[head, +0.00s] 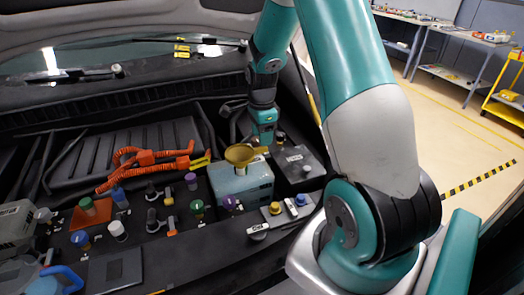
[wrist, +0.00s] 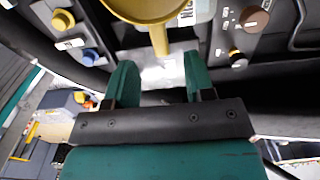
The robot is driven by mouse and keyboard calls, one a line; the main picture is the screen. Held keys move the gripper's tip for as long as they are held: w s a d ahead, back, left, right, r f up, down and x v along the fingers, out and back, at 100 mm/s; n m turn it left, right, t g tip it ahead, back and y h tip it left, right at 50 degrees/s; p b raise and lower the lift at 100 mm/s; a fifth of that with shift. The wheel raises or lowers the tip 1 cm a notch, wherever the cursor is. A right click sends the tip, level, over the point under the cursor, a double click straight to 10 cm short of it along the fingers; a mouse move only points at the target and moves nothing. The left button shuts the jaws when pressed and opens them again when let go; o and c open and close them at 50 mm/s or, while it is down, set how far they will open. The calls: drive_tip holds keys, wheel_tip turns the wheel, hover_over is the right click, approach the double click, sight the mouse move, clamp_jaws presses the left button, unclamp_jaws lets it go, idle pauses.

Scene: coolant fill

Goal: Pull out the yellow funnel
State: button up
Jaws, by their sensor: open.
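The yellow funnel (head: 240,154) stands upright on the pale blue-grey reservoir (head: 243,188) in the middle of the engine bay. In the wrist view the funnel (wrist: 158,38) shows at the top, its wide cup cut by the frame edge and its narrow stem pointing down toward the gap between the fingers. My gripper (wrist: 157,62) is open, with its two green fingers apart and nothing held between them. In the head view my gripper (head: 262,139) is just behind and right of the funnel's cup; its fingertips are hard to make out there.
A dark box (head: 299,162) sits right of the reservoir. Several coloured caps, such as a purple cap (head: 230,202) and a yellow cap (head: 275,208), stand close in front. Orange hoses (head: 150,160) lie to the left. The windscreen edge (head: 120,100) is behind.

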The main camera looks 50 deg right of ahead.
sight(262, 152)
wheel_tip(262, 152, down, 8)
drive_tip(key=shift+r+p, duration=0.1)
drive_tip(key=shift+p, duration=0.45)
clamp_jaws()
drive_tip(key=c, duration=0.8)
unclamp_jaws()
drive_tip(key=shift+c, duration=0.2)
drive_tip(key=shift+r, duration=0.3)
drive_tip(key=shift+r+p, duration=2.05)
drive_tip(key=shift+r, duration=0.3)
